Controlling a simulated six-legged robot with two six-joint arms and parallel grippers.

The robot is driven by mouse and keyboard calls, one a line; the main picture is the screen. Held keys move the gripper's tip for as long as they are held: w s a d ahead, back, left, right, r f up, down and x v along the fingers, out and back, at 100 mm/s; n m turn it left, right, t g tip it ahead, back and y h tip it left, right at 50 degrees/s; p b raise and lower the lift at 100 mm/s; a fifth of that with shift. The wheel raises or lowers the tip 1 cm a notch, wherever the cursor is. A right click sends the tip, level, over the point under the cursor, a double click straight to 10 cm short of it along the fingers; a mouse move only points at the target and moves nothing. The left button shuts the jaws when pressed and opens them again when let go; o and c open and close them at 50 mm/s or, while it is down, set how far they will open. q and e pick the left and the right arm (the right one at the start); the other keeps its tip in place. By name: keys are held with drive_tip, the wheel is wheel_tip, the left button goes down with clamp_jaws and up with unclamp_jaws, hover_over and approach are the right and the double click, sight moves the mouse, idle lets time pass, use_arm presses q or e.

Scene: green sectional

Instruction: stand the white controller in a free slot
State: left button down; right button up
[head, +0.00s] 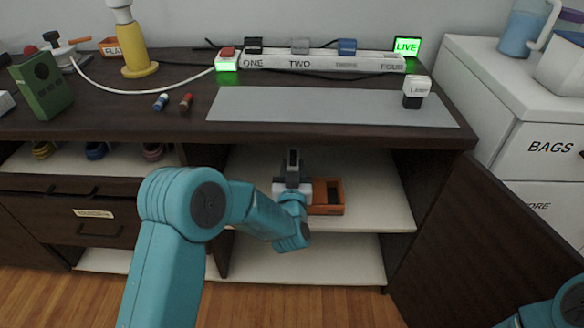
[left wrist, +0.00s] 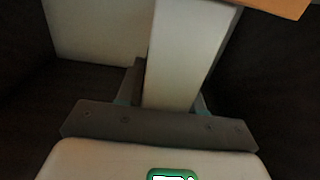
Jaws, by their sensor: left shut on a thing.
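My left gripper (head: 292,170) is inside the open cabinet, above the upper shelf. In the left wrist view it is shut on a long pale piece (left wrist: 185,60), which looks like the white controller and points away from the palm. In the head view the held piece is small and dark in shadow, so its details are unclear. An orange slotted holder (head: 340,209) sits on the shelf just right of the gripper, partly hidden by the wrist. Its orange edge (left wrist: 285,7) shows at the top right of the left wrist view. My right gripper is out of frame.
The cabinet's dark door (head: 480,245) hangs open at the right. The shelf (head: 385,200) is bare right of the holder. The dark top above carries a grey mat (head: 300,107), a power strip (head: 320,61) and a charger plug (head: 415,90).

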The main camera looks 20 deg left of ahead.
use_arm(q)
drive_tip(key=shift+f+b, duration=0.65)
drive_tip(key=shift+f, duration=0.15)
drive_tip(key=shift+f, duration=0.25)
drive_tip(key=c, duration=0.6)
unclamp_jaws()
drive_tip(key=shift+c, duration=0.2)
drive_tip(key=shift+s+f, duration=0.1)
